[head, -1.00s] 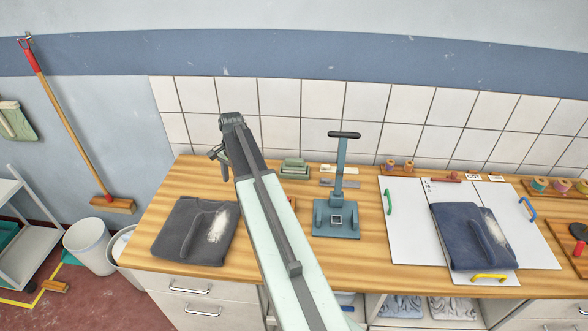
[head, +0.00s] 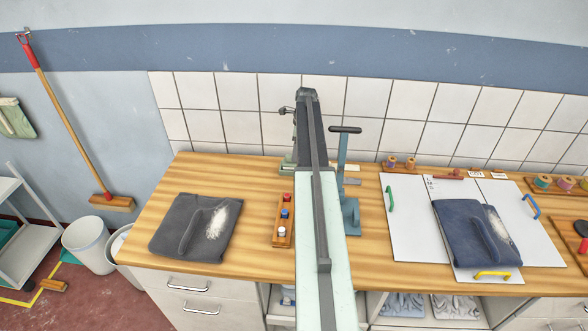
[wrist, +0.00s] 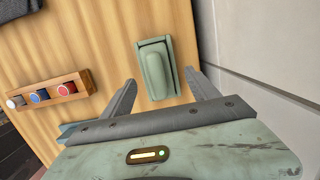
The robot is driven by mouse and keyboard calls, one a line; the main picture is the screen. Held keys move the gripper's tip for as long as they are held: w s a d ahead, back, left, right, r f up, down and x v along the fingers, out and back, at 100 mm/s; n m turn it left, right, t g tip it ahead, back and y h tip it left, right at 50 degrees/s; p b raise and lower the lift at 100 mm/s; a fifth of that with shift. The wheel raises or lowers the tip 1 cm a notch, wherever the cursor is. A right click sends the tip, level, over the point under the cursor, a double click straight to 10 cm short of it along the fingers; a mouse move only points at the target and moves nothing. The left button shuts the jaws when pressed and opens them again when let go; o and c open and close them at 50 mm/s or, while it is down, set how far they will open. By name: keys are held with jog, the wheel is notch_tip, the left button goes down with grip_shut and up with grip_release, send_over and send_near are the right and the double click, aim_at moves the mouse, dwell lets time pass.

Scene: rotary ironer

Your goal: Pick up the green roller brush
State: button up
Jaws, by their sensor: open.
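The green roller brush (wrist: 156,72) appears as a rounded, pale green body on a flat green base in the wrist view. It lies on the wooden worktop near the wall, and its left part shows beside my arm in the head view (head: 287,164). My gripper (wrist: 162,84) is open and empty, with one finger on each side of the brush in the picture. I cannot tell how high the fingers are above the worktop. In the head view, my arm hides most of the brush and most of the gripper.
A wooden rack (head: 283,222) with red, blue and white spools stands left of my arm. A blue upright press (head: 342,165) stands close on the right, partly hidden. A dark grey folded cloth (head: 180,222) lies left. The tiled wall (head: 240,127) bounds the back.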

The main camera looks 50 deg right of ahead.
jog(key=f+b, duration=0.2)
jog(key=f, duration=0.1)
jog(key=f+b, duration=0.1)
jog(key=b, duration=0.1)
jog(key=shift+s+a+f, duration=0.15)
jog(key=shift+a+f, duration=0.1)
jog(key=shift+a, duration=0.05)
jog(key=shift+f+b, duration=0.4)
jog(key=shift+b, duration=0.05)
jog(key=shift+r, duration=0.15)
jog(key=shift+c, duration=0.3)
grip_shut()
jog(key=shift+r, duration=0.1)
notch_tip(320, 180, up, 10)
jog(key=p, duration=1)
jog(key=shift+p, duration=0.3)
